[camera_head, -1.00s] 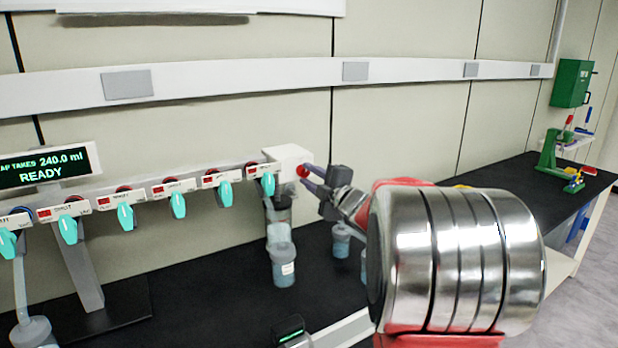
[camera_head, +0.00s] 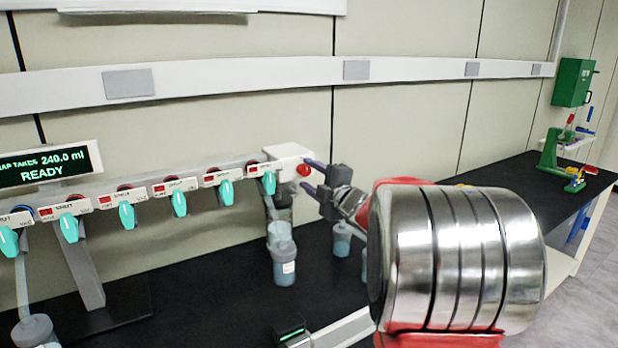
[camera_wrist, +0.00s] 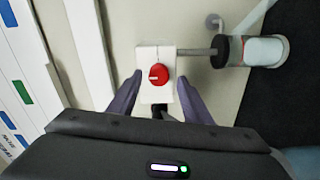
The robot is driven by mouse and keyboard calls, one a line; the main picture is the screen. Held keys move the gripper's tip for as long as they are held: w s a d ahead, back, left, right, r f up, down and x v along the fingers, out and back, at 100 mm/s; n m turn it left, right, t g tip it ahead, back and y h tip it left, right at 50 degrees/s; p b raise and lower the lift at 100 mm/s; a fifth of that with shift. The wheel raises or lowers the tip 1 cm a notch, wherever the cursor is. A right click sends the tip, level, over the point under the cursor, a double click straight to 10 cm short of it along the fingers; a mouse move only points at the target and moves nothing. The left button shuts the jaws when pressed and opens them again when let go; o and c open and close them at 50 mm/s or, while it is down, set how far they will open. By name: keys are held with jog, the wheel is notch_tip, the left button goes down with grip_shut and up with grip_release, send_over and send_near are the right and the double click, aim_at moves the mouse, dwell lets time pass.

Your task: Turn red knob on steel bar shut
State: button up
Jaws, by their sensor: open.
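The red knob (camera_head: 304,170) sits on the white end block (camera_head: 284,152) at the right end of the steel bar (camera_head: 150,182). In the wrist view the red knob (camera_wrist: 158,74) shows face-on on its white block (camera_wrist: 148,54), with a short pale mark on its face. My gripper (camera_head: 314,178) is beside the knob on its right, fingers pointing at it. In the wrist view my gripper (camera_wrist: 156,95) is open, one dark finger on each side of the block's near end. I cannot tell whether a finger touches the block or the knob.
Turquoise valve handles (camera_head: 179,202) hang along the bar. A display (camera_head: 45,166) reads READY. Clear containers (camera_head: 283,262) hang or stand below the bar end, close to my gripper. The black bench top (camera_head: 210,290) is mostly clear. A green device (camera_head: 560,160) stands far right.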

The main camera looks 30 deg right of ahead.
jog(key=s, duration=1.3)
jog(key=shift+s+a, duration=0.4)
jog(key=shift+d+f, duration=0.1)
